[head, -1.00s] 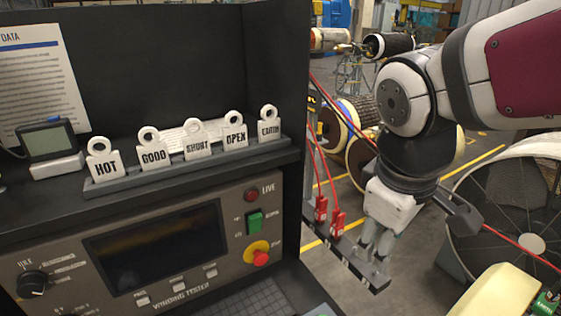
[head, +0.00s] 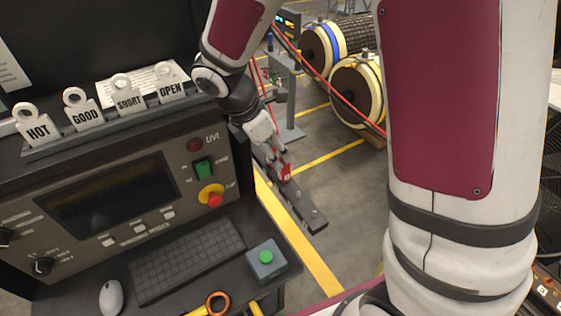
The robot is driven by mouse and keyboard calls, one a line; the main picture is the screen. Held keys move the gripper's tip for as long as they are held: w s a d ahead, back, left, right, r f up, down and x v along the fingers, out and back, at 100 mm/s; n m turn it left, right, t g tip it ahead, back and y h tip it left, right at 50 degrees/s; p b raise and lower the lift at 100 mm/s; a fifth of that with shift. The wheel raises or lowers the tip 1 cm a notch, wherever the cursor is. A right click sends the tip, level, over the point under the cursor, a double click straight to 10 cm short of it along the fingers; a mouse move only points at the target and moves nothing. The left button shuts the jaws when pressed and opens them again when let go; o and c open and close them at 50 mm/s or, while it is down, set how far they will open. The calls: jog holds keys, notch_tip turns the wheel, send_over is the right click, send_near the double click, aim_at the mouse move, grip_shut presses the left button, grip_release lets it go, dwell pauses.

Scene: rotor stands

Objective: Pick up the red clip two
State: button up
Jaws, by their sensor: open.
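A red clip (head: 286,174) sits on the dark bar (head: 310,215) that sticks out from the right side of the tester. My gripper (head: 278,157) is at this clip, pointing down from above left, with its fingers right beside or around it. I cannot tell whether the fingers touch it. The gripper is open. Only one red clip shows clearly; my gripper and wrist cover the part of the bar behind it. I cannot read any number on the clip.
The winding tester (head: 110,200) stands at left, with tags marked HOT, GOOD, SHORT and OPEN on its ledge. A keyboard (head: 187,262), a mouse (head: 111,298) and a green-button box (head: 265,262) lie on its shelf. Red cables (head: 325,95) run behind my gripper. The bar's near end is clear.

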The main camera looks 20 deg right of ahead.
aim_at(289, 168)
jog(key=x, duration=0.4)
jog(key=shift+d+f, duration=0.1)
jog(key=shift+f, duration=0.15)
jog(key=shift+d+p+x, duration=0.15)
jog(key=shift+p+x, duration=0.15)
jog(key=shift+x, duration=1.05)
jog(key=shift+d+p+x, duration=0.15)
jog(key=shift+p+x, duration=0.1)
jog(key=shift+x, duration=1.1)
jog(key=shift+w+r, duration=0.1)
grip_shut()
